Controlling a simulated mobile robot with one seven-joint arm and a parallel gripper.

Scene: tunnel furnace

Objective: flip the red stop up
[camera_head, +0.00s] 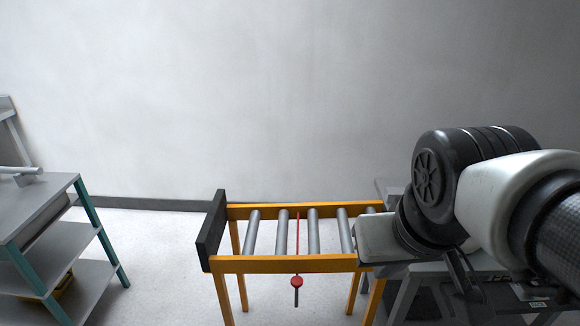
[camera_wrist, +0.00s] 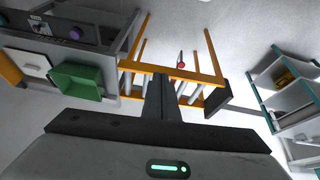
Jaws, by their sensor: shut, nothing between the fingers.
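The red stop (camera_head: 297,232) shows as a thin red bar between the rollers of a short orange-framed conveyor (camera_head: 285,264). Its round red knob (camera_head: 296,282) is at the outer side of the near rail, with a dark lever hanging down from it. In the wrist view the knob (camera_wrist: 181,65) shows small, beyond my fingers and apart from them. My gripper (camera_wrist: 160,82) is shut and empty, its dark fingers pointing toward the conveyor. In the head view my arm is at the conveyor's right end, and the fingertips cannot be made out.
A dark end plate (camera_head: 211,230) closes the conveyor's left end. A grey shelf with teal legs (camera_head: 88,215) stands at the left. The wrist view shows a green bin (camera_wrist: 78,80) and a grey machine panel (camera_wrist: 75,32) beside the conveyor. The floor left of the conveyor is clear.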

